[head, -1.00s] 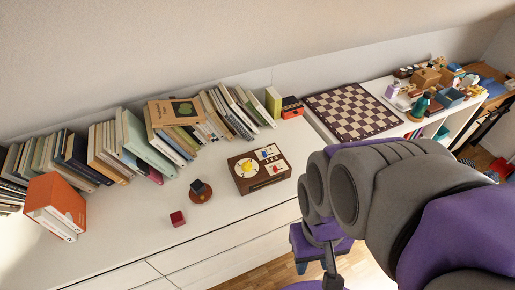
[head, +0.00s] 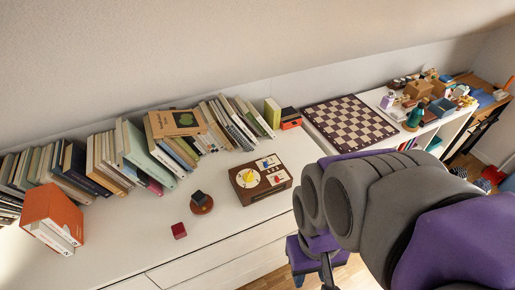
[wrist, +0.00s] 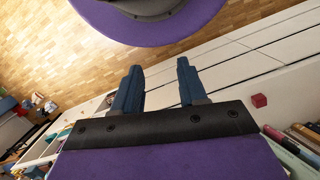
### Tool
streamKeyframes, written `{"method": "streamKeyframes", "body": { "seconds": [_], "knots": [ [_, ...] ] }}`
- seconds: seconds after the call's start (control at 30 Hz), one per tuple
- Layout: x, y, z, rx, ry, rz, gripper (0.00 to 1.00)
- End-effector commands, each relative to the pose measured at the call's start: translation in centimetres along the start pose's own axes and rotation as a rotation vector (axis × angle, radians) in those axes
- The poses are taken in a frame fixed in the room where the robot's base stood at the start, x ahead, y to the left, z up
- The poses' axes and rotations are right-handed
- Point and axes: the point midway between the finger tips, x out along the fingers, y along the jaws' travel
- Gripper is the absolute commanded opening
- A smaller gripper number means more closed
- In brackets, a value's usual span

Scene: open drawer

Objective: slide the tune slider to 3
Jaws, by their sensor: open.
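A brown box (head: 238,191) sits on the white cabinet top in the middle of the head view. It has a white panel with a yellow dial (head: 250,177) on the left and two small panels on the right, with a blue mark and a red mark. The tune slider is too small to tell apart, and its setting cannot be read. My gripper (wrist: 157,88) is open and empty in the wrist view, its two blue fingers apart over the floor and cabinet front. In the head view it hangs low, in front of the cabinet and apart from the box.
A round brown stand with a dark block (head: 201,203) and a red cube (head: 178,230) are left of the box. Rows of books (head: 140,150) and an orange box file (head: 50,215) stand behind and left. A chessboard (head: 350,120) lies right. The front cabinet top is mostly clear.

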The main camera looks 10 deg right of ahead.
Motion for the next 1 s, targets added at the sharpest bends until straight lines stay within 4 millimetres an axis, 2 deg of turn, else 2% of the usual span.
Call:
{"method": "streamKeyframes", "body": {
  "seconds": [0.17, 0.23, 0.37, 0.47, 0.7, 1.0],
  "knots": [
    [0.0, 0.0, 0.0, 0.0, 0.0, 0.0, 0.42],
    [0.0, 0.1, -0.1, -0.002, 0.0, -0.001, 0.38],
    [-0.9, 0.1, -1.3, -0.013, 0.001, -0.001, 0.38],
    [-2.4, -0.2, -3.8, -0.035, 0.013, 0.001, 0.38],
    [-6.0, -0.7, -12.0, -0.101, 0.039, -0.003, 0.38],
    [-8.4, -0.5, -22.6, -0.17, 0.076, -0.011, 0.38]
  ]
}}
